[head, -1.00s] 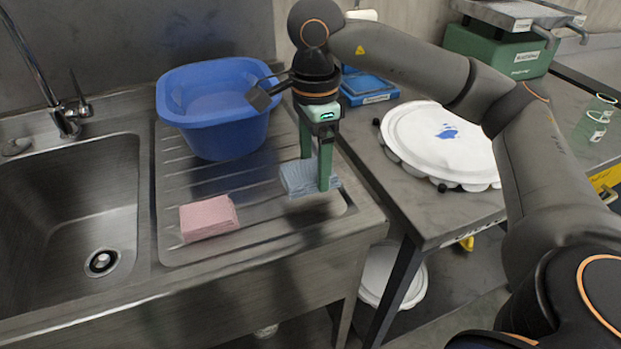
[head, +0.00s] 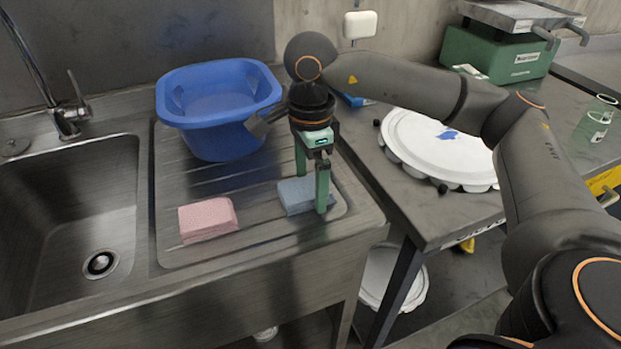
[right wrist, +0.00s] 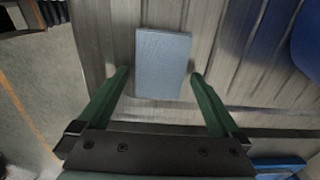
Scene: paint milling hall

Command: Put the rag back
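A blue folded rag (head: 297,196) lies flat on the ribbed drainboard (head: 170,165), near its right front corner. It also shows in the right wrist view (right wrist: 163,62), in line with the space between my fingers. My right gripper (head: 312,192) points down over the blue rag. Its green fingers (right wrist: 160,76) stand apart, with a visible gap on each side of the rag in the right wrist view. A pink folded rag (head: 208,219) lies on the drainboard to the left. My left gripper is out of view.
A blue basin (head: 212,140) stands behind the rags. The sink bowl (head: 70,210) opens to the left. To the right, a table holds a white round lid (head: 440,150) and a green scale (head: 495,55). Bare drainboard separates the two rags.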

